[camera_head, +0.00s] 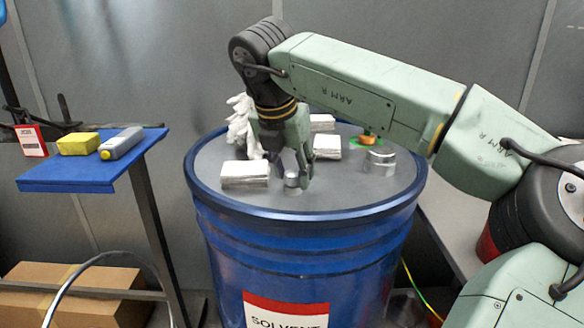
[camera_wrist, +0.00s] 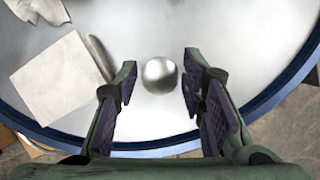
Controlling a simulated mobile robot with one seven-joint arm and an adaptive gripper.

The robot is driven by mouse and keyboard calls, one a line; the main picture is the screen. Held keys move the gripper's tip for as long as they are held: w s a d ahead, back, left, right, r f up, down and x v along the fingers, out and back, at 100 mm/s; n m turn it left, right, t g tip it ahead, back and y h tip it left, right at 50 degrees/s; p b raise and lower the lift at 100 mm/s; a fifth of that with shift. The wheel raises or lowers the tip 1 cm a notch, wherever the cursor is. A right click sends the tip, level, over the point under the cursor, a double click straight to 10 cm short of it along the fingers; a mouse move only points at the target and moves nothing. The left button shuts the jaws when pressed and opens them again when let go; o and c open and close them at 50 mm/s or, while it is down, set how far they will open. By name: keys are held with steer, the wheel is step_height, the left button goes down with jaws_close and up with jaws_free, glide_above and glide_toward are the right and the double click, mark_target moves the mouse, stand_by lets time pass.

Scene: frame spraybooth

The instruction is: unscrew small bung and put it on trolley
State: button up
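The small bung (camera_head: 292,180) is a silver metal cap on the grey top of the blue solvent drum (camera_head: 300,240). In the wrist view the bung (camera_wrist: 159,74) is a round shiny knob between my gripper's fingers. My gripper (camera_head: 289,172) points down over it, near the front of the drum lid. In the wrist view my gripper (camera_wrist: 155,88) is open, with a gap on each side of the bung. The trolley (camera_head: 75,182) has a blue top and stands to the left of the drum.
A yellow block (camera_head: 77,143) and a grey bottle (camera_head: 121,142) lie on the trolley; its front left is bare. White pads (camera_head: 245,174) lie beside my gripper. A larger silver cap (camera_head: 380,162) stands to the right on the lid. A crumpled white cloth (camera_head: 241,125) lies behind.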

mark_target(292, 174)
steer(key=c, duration=0.7)
steer(key=shift+n, duration=0.5)
steer(key=shift+c, duration=0.3)
steer(key=shift+r+p, duration=1.6)
steer(key=shift+r, duration=0.5)
